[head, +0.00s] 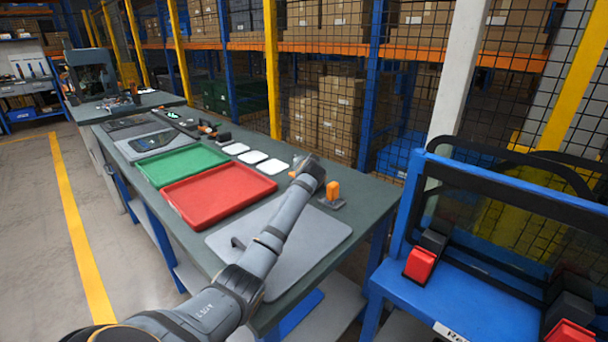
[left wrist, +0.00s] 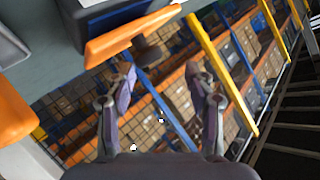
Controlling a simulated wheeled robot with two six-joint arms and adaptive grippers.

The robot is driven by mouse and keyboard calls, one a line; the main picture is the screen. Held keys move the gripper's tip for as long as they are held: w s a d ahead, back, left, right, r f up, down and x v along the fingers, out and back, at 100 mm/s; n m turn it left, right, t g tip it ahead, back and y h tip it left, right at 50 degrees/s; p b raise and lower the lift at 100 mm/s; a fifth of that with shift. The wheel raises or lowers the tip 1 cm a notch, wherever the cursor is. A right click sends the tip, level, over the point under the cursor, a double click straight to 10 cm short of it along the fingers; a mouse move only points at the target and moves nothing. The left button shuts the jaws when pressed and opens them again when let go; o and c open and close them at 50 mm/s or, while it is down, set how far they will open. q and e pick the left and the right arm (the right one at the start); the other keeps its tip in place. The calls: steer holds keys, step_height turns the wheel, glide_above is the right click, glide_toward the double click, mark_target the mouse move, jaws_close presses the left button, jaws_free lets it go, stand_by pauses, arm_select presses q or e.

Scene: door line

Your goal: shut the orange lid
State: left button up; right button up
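A small orange upright piece (head: 333,190), which looks like the orange lid standing raised, is on a grey base at the bench's far right edge. In the left wrist view an orange plate (left wrist: 130,35) stands tilted beside a dark body, above my fingertips in the picture. My left gripper (left wrist: 162,80) is open and empty, its two fingers well apart. In the head view my left arm reaches over the bench, its end just left of the orange piece; the fingers are mostly hidden there. I see no contact. My right gripper is not in view.
A red tray (head: 215,188), a green tray (head: 180,163) and white cards (head: 272,167) lie on the bench. A grey mat (head: 315,235) lies under my arm. A blue stand (head: 470,290) with red blocks is at the right. Another orange shape (left wrist: 12,110) shows at the wrist view's left edge.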

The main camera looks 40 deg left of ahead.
arm_select(q)
step_height(320, 180, up, 7)
steer(key=shift+f, duration=0.2)
stand_by(0.4)
